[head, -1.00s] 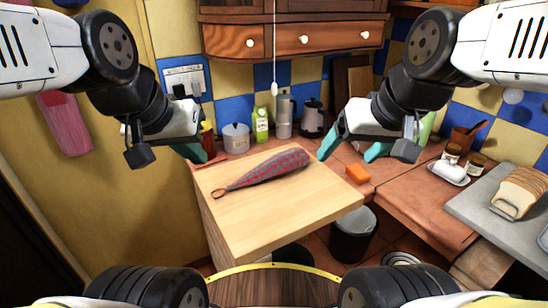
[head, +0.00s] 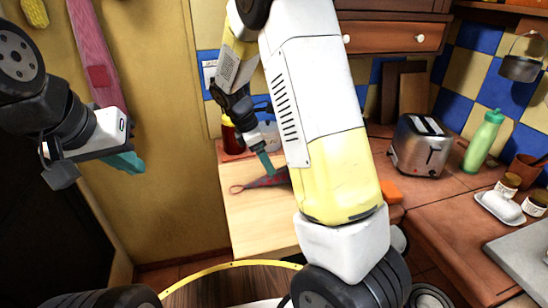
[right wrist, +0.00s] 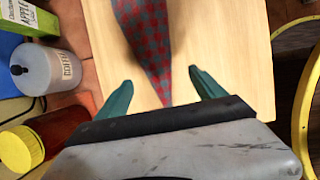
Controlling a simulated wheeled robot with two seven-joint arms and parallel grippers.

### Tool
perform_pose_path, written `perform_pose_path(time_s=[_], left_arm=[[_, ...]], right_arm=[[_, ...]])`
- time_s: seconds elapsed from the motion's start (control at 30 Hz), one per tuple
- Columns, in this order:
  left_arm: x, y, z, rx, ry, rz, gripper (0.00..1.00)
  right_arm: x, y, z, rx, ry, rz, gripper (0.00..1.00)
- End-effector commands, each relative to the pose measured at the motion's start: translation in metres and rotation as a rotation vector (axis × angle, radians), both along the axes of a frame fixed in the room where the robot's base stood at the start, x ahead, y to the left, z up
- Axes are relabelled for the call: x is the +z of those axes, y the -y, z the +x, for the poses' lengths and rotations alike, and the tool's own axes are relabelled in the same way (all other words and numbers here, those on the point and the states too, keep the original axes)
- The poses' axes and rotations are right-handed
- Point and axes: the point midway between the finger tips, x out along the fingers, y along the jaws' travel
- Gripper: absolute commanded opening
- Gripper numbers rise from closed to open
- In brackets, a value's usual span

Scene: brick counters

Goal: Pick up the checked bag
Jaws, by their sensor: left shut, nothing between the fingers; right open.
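The red-and-grey checked bag (head: 275,180) lies on the light wooden tabletop (head: 262,222); my right arm hides most of it in the head view. In the right wrist view the bag (right wrist: 148,38) tapers down between my two teal fingers. My right gripper (right wrist: 160,76) is open, one finger on each side of the narrow part with bare wood between. How far the fingers are above the bag cannot be told. My left gripper (head: 126,162) is shut and empty, left of the table in front of the yellow wall.
A jar with a yellow lid (right wrist: 22,148), a coffee canister (right wrist: 42,68) and a juice carton (right wrist: 28,18) stand close to the table's edge. A toaster (head: 421,146), green bottle (head: 482,142) and orange block (head: 391,192) are at right.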

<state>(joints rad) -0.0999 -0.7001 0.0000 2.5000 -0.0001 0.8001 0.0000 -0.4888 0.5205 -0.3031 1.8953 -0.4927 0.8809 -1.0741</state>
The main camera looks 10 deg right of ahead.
Motion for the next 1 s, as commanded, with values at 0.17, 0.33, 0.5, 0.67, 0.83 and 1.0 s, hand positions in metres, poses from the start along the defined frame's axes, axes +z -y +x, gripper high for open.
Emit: perform_pose_path(time_s=[0.17,0.33,0.5,0.67,0.83,1.0], left_arm=[[0.000,0.000,0.000,0.000,0.000,0.000,0.00],[0.000,0.000,0.000,0.000,0.000,0.000,0.00],[0.000,0.000,0.000,0.000,0.000,0.000,0.00],[0.000,0.000,0.000,0.000,0.000,0.000,0.00],[0.000,0.000,0.000,0.000,0.000,0.000,0.00],[0.000,0.000,0.000,0.000,0.000,0.000,0.00]], right_arm=[[-0.015,0.002,0.005,0.047,-0.024,-0.031,0.79],[-0.033,0.009,0.006,0.045,-0.024,-0.031,0.79],[-0.056,0.014,0.006,0.044,-0.026,-0.031,0.79],[-0.076,0.020,0.007,0.043,-0.024,-0.029,0.79],[-0.083,0.023,0.008,0.043,-0.021,-0.027,0.79],[-0.083,0.023,0.008,0.043,-0.021,-0.027,0.77]])
